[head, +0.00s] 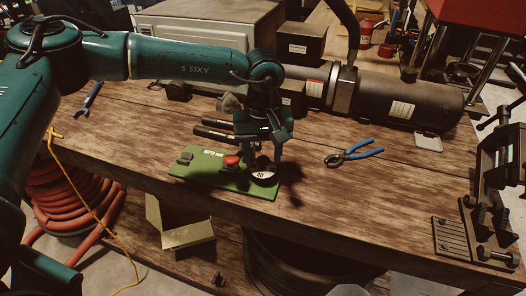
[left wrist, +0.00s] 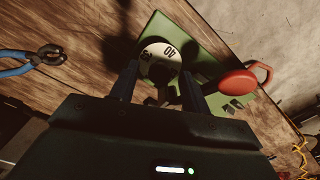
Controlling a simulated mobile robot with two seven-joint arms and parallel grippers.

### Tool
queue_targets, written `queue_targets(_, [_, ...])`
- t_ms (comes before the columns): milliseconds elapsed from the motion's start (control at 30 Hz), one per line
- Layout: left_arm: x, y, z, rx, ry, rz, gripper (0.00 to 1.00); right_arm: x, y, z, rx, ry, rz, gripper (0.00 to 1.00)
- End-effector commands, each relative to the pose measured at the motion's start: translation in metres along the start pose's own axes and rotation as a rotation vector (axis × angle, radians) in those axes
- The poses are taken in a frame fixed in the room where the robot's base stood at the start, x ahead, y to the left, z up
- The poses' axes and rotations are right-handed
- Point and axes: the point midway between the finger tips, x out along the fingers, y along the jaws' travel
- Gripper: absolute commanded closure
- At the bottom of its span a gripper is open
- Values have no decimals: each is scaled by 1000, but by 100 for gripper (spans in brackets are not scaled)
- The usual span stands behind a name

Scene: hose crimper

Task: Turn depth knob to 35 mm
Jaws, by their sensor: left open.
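The depth knob has a round white dial (head: 263,175) at the right end of a green control panel (head: 213,181) on the workbench. I cannot tell whether the fingers touch the knob. A dark part between the fingers is partly shadowed. My right gripper is out of view.
Blue-handled pliers (head: 352,153) lie to the right. A black vise-like fixture (head: 495,185) stands at the bench's right end.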

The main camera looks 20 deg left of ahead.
Motion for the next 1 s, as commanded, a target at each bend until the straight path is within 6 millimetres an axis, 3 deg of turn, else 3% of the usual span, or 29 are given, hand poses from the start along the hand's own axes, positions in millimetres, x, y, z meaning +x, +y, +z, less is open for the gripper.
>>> queue_targets(567, [-1,0,0,0,0,0,97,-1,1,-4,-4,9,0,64])
queue_targets(1000, [2,0,0,-95,0,1,98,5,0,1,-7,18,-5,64])
